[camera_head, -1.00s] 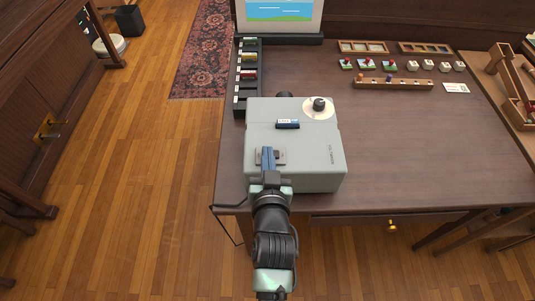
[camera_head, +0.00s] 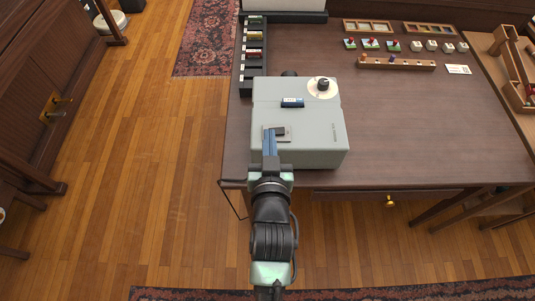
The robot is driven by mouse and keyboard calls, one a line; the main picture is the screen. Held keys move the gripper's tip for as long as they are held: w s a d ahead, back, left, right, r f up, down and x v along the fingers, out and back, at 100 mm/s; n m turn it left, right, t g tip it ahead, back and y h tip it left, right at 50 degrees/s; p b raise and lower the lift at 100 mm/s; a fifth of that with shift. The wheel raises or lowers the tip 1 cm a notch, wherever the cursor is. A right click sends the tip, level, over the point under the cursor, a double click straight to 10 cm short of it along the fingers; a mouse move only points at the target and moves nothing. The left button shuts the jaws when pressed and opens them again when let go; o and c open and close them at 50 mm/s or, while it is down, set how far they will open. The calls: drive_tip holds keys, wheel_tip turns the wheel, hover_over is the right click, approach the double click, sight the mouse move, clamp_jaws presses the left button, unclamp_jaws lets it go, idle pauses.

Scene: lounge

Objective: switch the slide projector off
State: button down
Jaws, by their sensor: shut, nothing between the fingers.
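The slide projector (camera_head: 310,148) is a pale grey box at the front left of the table. On its top are a round white dial with a dark knob (camera_head: 323,86), a blue and white labelled piece (camera_head: 292,102), and a small plate with a dark rocker-like switch (camera_head: 280,131) near the front left. My gripper (camera_head: 269,133) is shut and empty. Its blue fingers reach over the projector's front edge to the left side of the switch plate. I cannot tell whether they touch it. The switch's position is too small to read.
The projector stands on the dark wooden table (camera_head: 430,130). A black slotted rack (camera_head: 253,52) stands behind it at left. A wooden peg strip (camera_head: 397,64), small blocks and trays lie at the back. A white card (camera_head: 458,70) lies at right. The table's right front is clear.

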drive_tip(key=shift+v, duration=2.7)
drive_tip(key=shift+a, duration=0.1)
